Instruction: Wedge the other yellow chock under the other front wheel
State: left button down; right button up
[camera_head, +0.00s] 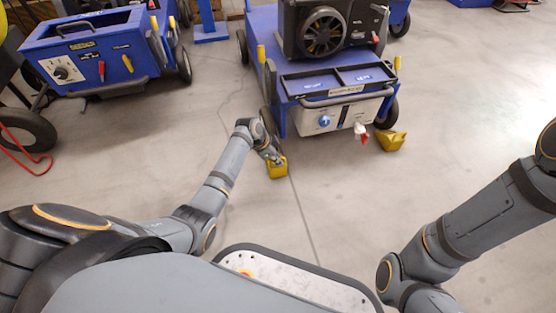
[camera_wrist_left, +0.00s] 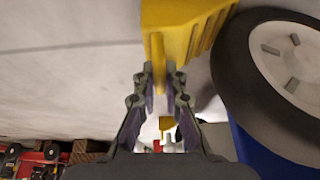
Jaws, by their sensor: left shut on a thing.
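A yellow chock (camera_head: 277,170) is on or just above the floor in front of the blue cart's left front wheel (camera_head: 267,121). My left gripper (camera_head: 271,154) is shut on it. In the left wrist view, the fingers (camera_wrist_left: 160,76) pinch a narrow yellow part of the chock (camera_wrist_left: 185,28). The wheel (camera_wrist_left: 285,60) is close beside the chock there; I cannot tell whether they touch. The other yellow chock (camera_head: 391,141) lies at the right front wheel (camera_head: 388,112). My right gripper is out of view; only its arm shows at the right.
The blue cart (camera_head: 262,22) carries a dark engine-like unit (camera_head: 322,30) and has a white front panel (camera_head: 335,117) with a hanging red-and-white piece (camera_head: 361,130). Another blue cart (camera_head: 105,50) stands at the left, near a red cable (camera_head: 25,150). The floor between is clear.

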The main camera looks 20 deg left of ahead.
pick_arm(q)
jog(key=c, duration=1.4)
grip_release()
jog(key=shift+o, duration=0.2)
jog(key=v, duration=1.2)
jog(key=shift+s, duration=0.1)
